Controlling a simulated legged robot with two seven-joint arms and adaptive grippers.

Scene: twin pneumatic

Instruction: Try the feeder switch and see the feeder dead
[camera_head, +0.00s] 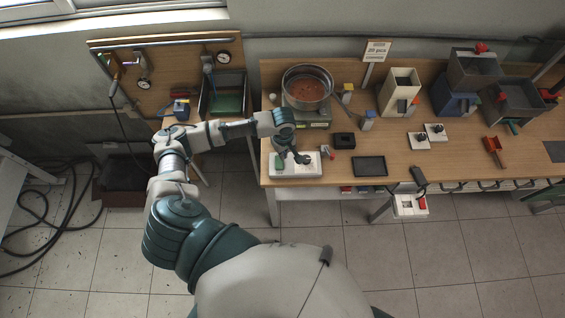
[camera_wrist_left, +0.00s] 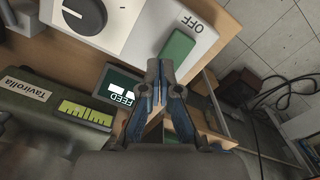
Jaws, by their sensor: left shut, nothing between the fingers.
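The white switch box (camera_head: 311,169) lies at the bench's front left edge. In the left wrist view the box (camera_wrist_left: 135,40) carries a black dial (camera_wrist_left: 85,12) and a green switch (camera_wrist_left: 176,47) with the word OFF beside it. My left gripper (camera_wrist_left: 160,66) is shut and empty, with its tips close to the green switch; I cannot tell whether they touch. In the head view this gripper (camera_head: 288,147) is over the box. The feeder bowl (camera_head: 307,88) holds reddish-brown parts on a green-grey base. A dark FEED panel (camera_wrist_left: 120,92) shows white marks. Whether the bowl moves is unclear.
The base's lit yellow-green display (camera_wrist_left: 86,113) is beside my left gripper. A black block (camera_head: 344,139) and dark tray (camera_head: 370,166) lie to the right. Bins (camera_head: 400,90) stand farther right. A hose (camera_head: 45,225) lies on the floor at left.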

